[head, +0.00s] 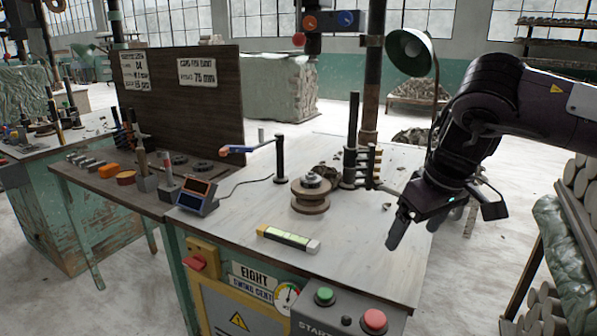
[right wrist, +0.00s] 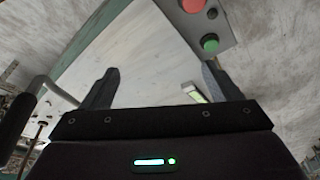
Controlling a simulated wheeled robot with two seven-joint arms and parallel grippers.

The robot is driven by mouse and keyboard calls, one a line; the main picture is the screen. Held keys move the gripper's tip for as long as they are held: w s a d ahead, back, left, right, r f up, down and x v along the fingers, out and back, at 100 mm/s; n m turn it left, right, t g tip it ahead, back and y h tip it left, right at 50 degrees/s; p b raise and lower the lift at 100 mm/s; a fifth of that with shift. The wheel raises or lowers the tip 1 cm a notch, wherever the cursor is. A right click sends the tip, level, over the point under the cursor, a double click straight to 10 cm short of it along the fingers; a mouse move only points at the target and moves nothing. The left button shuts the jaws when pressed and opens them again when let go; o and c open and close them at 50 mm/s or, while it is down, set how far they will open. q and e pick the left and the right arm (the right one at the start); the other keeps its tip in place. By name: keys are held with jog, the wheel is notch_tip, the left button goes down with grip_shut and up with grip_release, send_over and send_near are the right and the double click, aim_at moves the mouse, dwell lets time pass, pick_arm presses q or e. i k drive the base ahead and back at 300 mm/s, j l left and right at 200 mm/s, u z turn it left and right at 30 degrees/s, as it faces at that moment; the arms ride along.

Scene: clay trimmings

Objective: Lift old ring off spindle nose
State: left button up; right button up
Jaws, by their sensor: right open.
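A spindle (head: 311,183) stands on the pale bench top in the head view. I cannot tell which ring is the old one. My right gripper (head: 443,222) hangs over the bench's right edge, well to the right of the spindle and apart from it. The spindle does not show clearly there. My left gripper is not in view.
A dark post with pegs (head: 351,150) stands just behind the spindle. A yellow-ended green bar (head: 288,238) lies in front; it also shows in the right wrist view (right wrist: 194,92). A small display (head: 197,195) stands left. The button box (head: 345,312) is at the front edge.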

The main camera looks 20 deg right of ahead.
aim_at(305, 184)
jog(key=i, duration=1.35)
